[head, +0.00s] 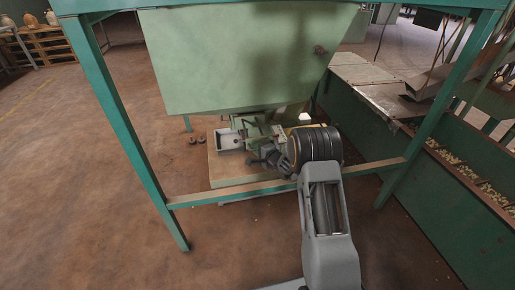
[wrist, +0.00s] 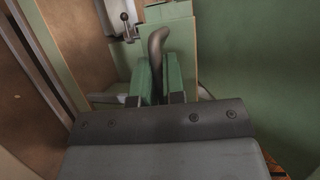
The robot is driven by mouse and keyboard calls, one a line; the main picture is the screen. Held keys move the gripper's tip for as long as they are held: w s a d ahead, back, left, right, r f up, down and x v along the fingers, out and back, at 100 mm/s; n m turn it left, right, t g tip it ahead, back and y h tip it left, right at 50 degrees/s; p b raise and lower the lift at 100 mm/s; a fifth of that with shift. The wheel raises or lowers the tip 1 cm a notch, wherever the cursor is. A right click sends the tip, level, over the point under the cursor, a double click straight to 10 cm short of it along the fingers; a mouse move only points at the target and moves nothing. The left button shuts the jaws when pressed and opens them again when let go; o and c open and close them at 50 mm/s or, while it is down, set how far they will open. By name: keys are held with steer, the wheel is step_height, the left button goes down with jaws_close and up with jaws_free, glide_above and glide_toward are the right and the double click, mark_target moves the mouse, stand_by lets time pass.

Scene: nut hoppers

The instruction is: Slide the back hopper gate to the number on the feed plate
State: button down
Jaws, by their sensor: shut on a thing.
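A large pale green hopper (head: 245,60) hangs in a teal frame at the top middle of the head view. Under it, metal gate parts sit over a wooden board. My gripper (head: 262,155) reaches in there from the lower right, small and partly hidden by my arm. In the wrist view my gripper (wrist: 158,88) is shut on a dark, curved handle (wrist: 157,42), which stands up between its two fingers. A green plate (wrist: 168,12) lies behind the handle. I cannot make out a feed plate number or a gate scale in either view.
A teal frame leg (head: 125,125) and a wooden crossbar (head: 285,184) stand close around my arm. A small light tray (head: 229,140) is left of the gripper. A ball-ended lever (wrist: 125,22) shows in the wrist view. A green trough (head: 440,185) lines the right; floor at left is open.

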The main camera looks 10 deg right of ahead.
steer(key=c, duration=1.2)
jaws_free()
steer(key=shift+s+d, duration=0.1)
steer(key=p+v, duration=0.3)
steer(key=v, duration=1)
steer(key=shift+s+d+p, duration=0.1)
steer(key=shift+s+p, duration=0.2)
steer(key=shift+p, duration=0.1)
